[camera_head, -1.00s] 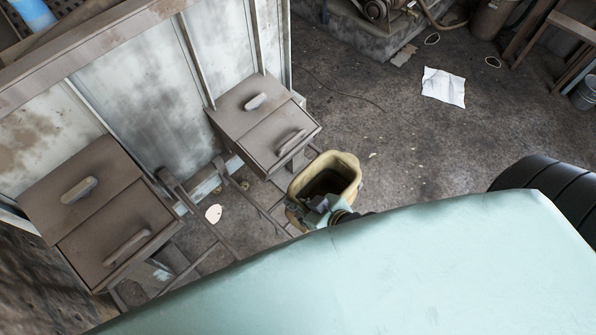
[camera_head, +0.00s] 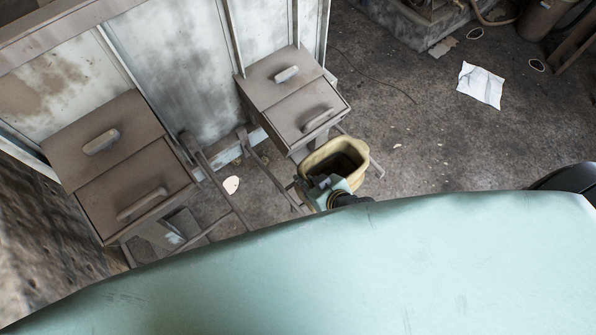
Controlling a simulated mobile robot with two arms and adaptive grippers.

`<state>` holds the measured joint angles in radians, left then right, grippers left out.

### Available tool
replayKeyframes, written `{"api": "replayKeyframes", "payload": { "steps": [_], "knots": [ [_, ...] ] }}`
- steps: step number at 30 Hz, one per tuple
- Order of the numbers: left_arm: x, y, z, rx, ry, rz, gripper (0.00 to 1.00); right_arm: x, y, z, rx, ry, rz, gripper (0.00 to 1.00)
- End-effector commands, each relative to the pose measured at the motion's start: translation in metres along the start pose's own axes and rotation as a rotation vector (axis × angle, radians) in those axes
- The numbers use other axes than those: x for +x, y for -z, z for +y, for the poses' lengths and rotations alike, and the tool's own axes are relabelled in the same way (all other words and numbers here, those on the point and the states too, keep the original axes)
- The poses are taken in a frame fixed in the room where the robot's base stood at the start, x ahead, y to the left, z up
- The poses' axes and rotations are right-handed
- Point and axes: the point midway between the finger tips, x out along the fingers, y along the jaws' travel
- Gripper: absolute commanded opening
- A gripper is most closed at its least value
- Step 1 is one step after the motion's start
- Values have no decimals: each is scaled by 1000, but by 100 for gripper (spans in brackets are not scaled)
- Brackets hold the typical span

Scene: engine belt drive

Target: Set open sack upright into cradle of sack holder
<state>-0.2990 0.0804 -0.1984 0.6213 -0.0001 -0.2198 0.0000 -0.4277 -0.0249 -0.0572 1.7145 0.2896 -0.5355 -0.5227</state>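The open sack (camera_head: 318,158) is yellowish, with its wide, dark mouth facing up, beside the right-hand drawer box. A teal and grey gripper (camera_head: 322,186), which I take as my right one from its wrist running off to the right, is at the sack's near rim and appears shut on it; its fingertips are partly hidden. A brown railed frame (camera_head: 225,190), apparently the sack holder, stands left of the sack between the two boxes. Its cradle is not clearly visible, and I cannot tell whether the sack touches it. My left gripper is not in view.
Two brown boxes with handles, one at left (camera_head: 115,165) and one nearer the sack (camera_head: 295,100), stand against a pale panelled wall (camera_head: 185,75). My large teal body part hides the foreground. A white paper (camera_head: 481,85) lies on the otherwise mostly open floor at right.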

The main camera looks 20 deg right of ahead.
Motion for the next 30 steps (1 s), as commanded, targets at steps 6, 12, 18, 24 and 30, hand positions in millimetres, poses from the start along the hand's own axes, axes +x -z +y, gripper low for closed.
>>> {"api": "replayKeyframes", "payload": {
  "steps": [6,12,18,24,30],
  "knots": [
    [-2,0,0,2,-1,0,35,15,14,1,0,0,-4,0],
    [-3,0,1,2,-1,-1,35,36,37,2,1,0,-2,0],
    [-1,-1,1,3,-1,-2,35,48,29,2,1,1,-7,0],
    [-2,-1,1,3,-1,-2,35,48,29,2,0,0,-6,0],
    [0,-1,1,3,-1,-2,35,50,27,2,0,1,-7,22]
  ]
}}
